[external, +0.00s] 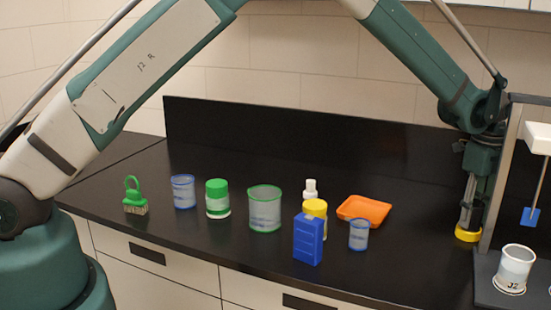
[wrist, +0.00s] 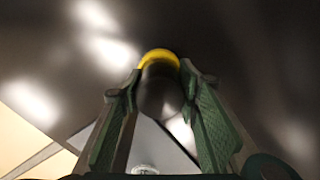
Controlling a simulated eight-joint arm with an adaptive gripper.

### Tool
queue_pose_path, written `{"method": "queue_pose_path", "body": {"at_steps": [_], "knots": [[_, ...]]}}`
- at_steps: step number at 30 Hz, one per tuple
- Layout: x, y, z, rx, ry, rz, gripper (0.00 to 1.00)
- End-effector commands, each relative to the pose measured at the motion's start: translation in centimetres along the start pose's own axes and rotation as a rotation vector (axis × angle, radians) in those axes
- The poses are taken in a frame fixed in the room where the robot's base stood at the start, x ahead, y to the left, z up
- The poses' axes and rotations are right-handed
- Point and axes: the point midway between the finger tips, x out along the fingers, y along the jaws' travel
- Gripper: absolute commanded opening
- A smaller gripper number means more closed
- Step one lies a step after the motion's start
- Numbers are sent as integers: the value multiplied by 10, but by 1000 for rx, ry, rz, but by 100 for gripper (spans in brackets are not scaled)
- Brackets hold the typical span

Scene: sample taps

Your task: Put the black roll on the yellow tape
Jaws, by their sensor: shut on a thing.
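My gripper (external: 468,208) points down at the right of the counter, beside the sample stand. In the wrist view, my gripper (wrist: 160,80) is shut on the black roll (wrist: 160,92), a dark cylinder between the two green fingers. The yellow tape (external: 468,235) is a low yellow ring directly below the gripper. In the wrist view, the yellow tape (wrist: 157,55) shows as an arc around the roll's far end. I cannot tell whether the roll touches the tape. The fingers mostly hide the roll in the external view.
The stand's base (external: 485,268) bears a white cup (external: 515,268) close to the right of the tape. A blue tag (external: 530,217) hangs above it. An orange tray (external: 364,210), a blue box (external: 308,240) and several containers stand to the left. The counter between tray and tape is clear.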

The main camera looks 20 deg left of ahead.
Motion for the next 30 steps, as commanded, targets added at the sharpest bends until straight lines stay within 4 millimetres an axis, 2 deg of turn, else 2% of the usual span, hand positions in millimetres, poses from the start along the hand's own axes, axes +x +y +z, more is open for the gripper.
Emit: {"method": "queue_pose_path", "body": {"at_steps": [17,18,20,30], "knots": [[8,0,0,0,0,0,20],[7,0,0,0,0,0,38],[7,0,0,0,0,0,46],[6,0,0,0,0,0,48]]}}
